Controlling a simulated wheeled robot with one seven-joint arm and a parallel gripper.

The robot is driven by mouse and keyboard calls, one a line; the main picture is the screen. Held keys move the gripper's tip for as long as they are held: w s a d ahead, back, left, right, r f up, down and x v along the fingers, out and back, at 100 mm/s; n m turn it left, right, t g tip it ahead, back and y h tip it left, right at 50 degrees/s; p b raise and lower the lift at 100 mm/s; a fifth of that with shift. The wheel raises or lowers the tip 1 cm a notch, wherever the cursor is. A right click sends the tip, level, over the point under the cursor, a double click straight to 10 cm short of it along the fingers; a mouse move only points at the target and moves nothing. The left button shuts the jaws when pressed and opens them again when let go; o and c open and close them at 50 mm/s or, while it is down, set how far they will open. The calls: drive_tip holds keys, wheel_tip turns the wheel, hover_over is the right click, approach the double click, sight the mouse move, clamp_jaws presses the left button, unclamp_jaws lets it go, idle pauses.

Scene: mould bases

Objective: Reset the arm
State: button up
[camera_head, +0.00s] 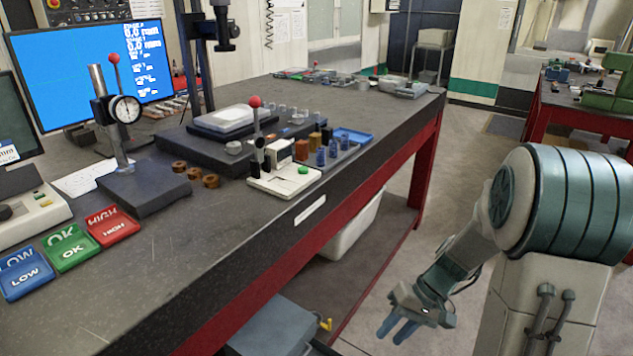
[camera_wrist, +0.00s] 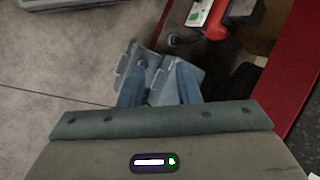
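My gripper (camera_head: 391,338) hangs low at the bottom right of the head view, beside the red-framed workbench (camera_head: 250,260) and below its top. Its two blue-grey fingers point down and are spread apart. In the wrist view my gripper (camera_wrist: 159,68) shows the same two fingers with a gap between them. A grey metal piece (camera_wrist: 152,70) shows behind and between the fingers, seemingly below them; I cannot tell its distance. I see nothing clamped in the fingers.
The bench top bears a dial gauge stand (camera_head: 122,115), blue LOW (camera_head: 27,273), green OK (camera_head: 70,246) and red HIGH (camera_head: 110,225) trays, brown rings (camera_head: 194,173) and a blue tray (camera_head: 352,137). A white bin (camera_head: 355,228) stands beneath. Open floor lies right of the bench.

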drive_tip(key=s+r+t+h+p, duration=0.2)
drive_tip(key=s+r+p, duration=0.3)
drive_tip(key=r, duration=0.7)
drive_tip(key=s+a+r+t+h+p, duration=0.1)
drive_tip(key=s+r+h+p, duration=0.3)
drive_tip(key=r, duration=0.9)
drive_tip(key=shift+s+a+t+p, duration=0.15)
drive_tip(key=shift+s+t+p, duration=0.3)
drive_tip(key=shift+s+t, duration=0.35)
